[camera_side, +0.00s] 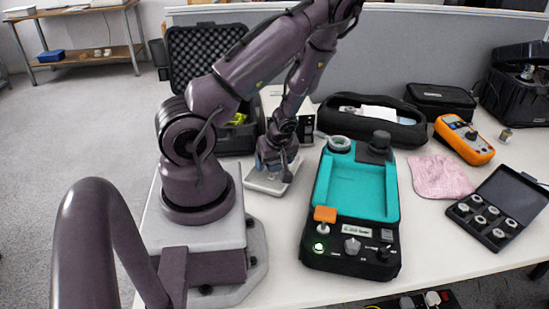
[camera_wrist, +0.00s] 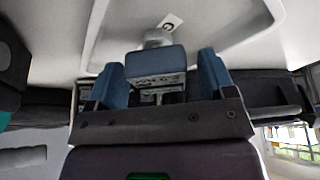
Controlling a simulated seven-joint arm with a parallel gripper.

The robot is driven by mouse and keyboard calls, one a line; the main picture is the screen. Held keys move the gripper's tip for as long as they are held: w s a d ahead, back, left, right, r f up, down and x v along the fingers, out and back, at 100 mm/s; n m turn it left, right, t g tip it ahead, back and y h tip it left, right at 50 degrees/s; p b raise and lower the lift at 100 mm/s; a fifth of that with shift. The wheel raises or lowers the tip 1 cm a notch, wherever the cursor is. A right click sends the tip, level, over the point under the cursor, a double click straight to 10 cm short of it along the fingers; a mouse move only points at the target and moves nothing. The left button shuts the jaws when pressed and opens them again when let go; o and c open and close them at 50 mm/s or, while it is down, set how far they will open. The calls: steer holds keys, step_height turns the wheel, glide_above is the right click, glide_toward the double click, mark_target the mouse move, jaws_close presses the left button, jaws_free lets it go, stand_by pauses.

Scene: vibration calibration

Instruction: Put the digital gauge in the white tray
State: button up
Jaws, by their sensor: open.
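The white tray (camera_side: 262,186) lies on the table just right of my arm's base, below my gripper (camera_side: 274,170). In the wrist view the tray (camera_wrist: 225,32) fills the upper middle and carries a small label. My gripper (camera_wrist: 161,70) is open, with one blue finger on each side of a small blue-grey device with a marked face, which looks like the digital gauge (camera_wrist: 155,62). The gauge appears within the tray's outline, apart from both fingers. Whether it rests on the tray floor is hard to tell. In the side view my gripper hides the gauge.
A teal-topped calibration unit (camera_side: 358,190) stands right of the tray. Behind are a black open case (camera_side: 393,132) and an orange meter (camera_side: 464,139). A pink cloth (camera_side: 441,177) and a box of round parts (camera_side: 484,215) lie farther right. Table in front of the tray is clear.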

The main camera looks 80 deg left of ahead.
steer(key=w+d+r+m+t+h, duration=0.2)
steer(key=w+d+r+m, duration=0.25)
steer(key=d+r, duration=0.5)
steer(key=w+d+r+m+t+h, duration=0.1)
steer(key=w+d+r+m+t, duration=0.15)
steer(key=d+r+m, duration=0.7)
steer(key=s+d+r+m+t, duration=0.1)
steer(key=s+d+r+m, duration=0.1)
steer(key=r, duration=0.4)
steer(key=s+d+r+m+t+h, duration=0.1)
steer(key=s+d+r+m, duration=0.1)
steer(key=d+r+m, duration=0.3)
step_height(320, 180, up, 2)
steer(key=shift+r, duration=0.25)
stand_by(0.8)
